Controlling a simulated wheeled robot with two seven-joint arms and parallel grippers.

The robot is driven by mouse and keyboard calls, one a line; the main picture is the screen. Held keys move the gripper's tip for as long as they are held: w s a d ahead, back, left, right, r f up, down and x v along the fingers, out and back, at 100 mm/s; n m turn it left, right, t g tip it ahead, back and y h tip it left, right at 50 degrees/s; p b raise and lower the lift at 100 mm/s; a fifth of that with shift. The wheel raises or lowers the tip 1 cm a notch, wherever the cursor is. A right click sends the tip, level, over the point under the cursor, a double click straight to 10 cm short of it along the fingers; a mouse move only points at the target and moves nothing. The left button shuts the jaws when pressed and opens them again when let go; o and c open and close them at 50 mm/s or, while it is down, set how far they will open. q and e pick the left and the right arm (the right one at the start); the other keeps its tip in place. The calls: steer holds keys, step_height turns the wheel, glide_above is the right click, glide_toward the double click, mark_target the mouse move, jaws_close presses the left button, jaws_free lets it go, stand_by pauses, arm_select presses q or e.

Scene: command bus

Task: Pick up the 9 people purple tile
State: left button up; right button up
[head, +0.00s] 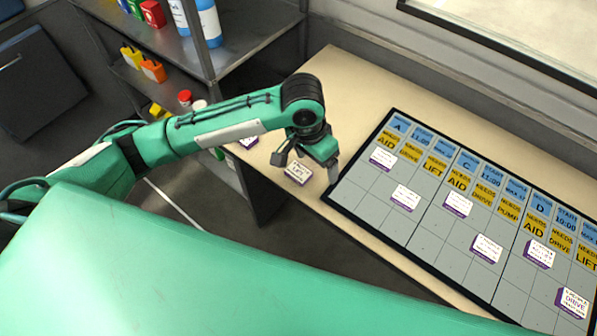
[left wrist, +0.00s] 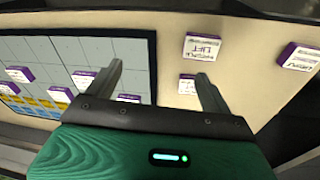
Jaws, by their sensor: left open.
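Several tiles with white printed tops and purple sides are in view; I cannot read "9 people" on any of them. In the head view one tile (head: 298,173) lies on the beige tabletop just below my left gripper (head: 310,168), and another tile (head: 249,142) lies farther left, partly behind my arm. In the left wrist view a tile reading LIFT (left wrist: 202,47) lies beyond the fingertips, one tile (left wrist: 299,56) is at the right, and one (left wrist: 187,84) shows beside the right-hand finger. My left gripper (left wrist: 160,76) is open and empty. My right gripper is not in view.
A grey board (head: 375,192) with blue and yellow header labels lies on the table, with several purple-sided tiles on it. A dark shelf unit (head: 250,52) with bottles and coloured boxes stands at the left. Bare tabletop (head: 345,85) is clear behind the gripper.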

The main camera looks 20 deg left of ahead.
arm_select(q)
steer(key=w+a+r+n+y, duration=0.1)
steer(key=w+a+r, duration=0.1)
steer(key=w+a, duration=0.15)
glide_above(299, 171)
steer(key=shift+g+y, duration=0.3)
steer(key=shift+y, duration=0.1)
steer(key=f, duration=0.7)
steer(key=shift+s+d+f+p, duration=0.2)
steer(key=shift+s+f+p, duration=0.1)
steer(key=shift+f+p, duration=0.05)
steer(key=f, duration=0.2)
steer(key=f+p, duration=0.1)
steer(key=f, duration=0.1)
steer(key=shift+w+a+f, duration=0.1)
steer(key=shift+w+a, duration=0.2)
steer(key=shift+f, duration=0.5)
steer(key=c, duration=1)
steer(key=shift+c, duration=0.5)
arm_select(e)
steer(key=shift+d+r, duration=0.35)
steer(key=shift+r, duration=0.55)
arm_select(q)
steer(key=shift+r, duration=0.15)
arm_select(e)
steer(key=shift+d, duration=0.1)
